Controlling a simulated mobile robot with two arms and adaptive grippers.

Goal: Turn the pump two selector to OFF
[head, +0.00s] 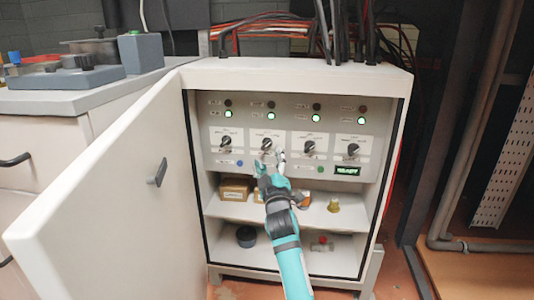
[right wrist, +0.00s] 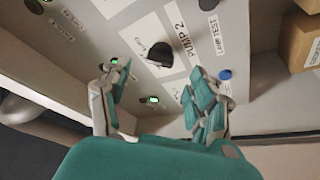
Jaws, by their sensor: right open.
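The pump two selector is a black knob (head: 268,143) on a white plate, second from left on the cabinet panel (head: 290,178). In the right wrist view the knob (right wrist: 160,55) sits beside the label "PUMP 2" (right wrist: 174,33). I cannot read its set position. My right gripper (head: 270,160) is just below and in front of this knob in the head view. Its fingers (right wrist: 160,80) are spread open and empty, with the knob beyond the gap between them; no contact shows. My left gripper is not in view.
Other selector knobs (head: 309,147) flank it, with lit green lamps (head: 316,117) above. A blue button (right wrist: 225,74) is near "LAMP TEST". The open cabinet door (head: 120,190) stands at left. Shelves below hold boxes (head: 235,189) and a brass-coloured part (head: 333,205).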

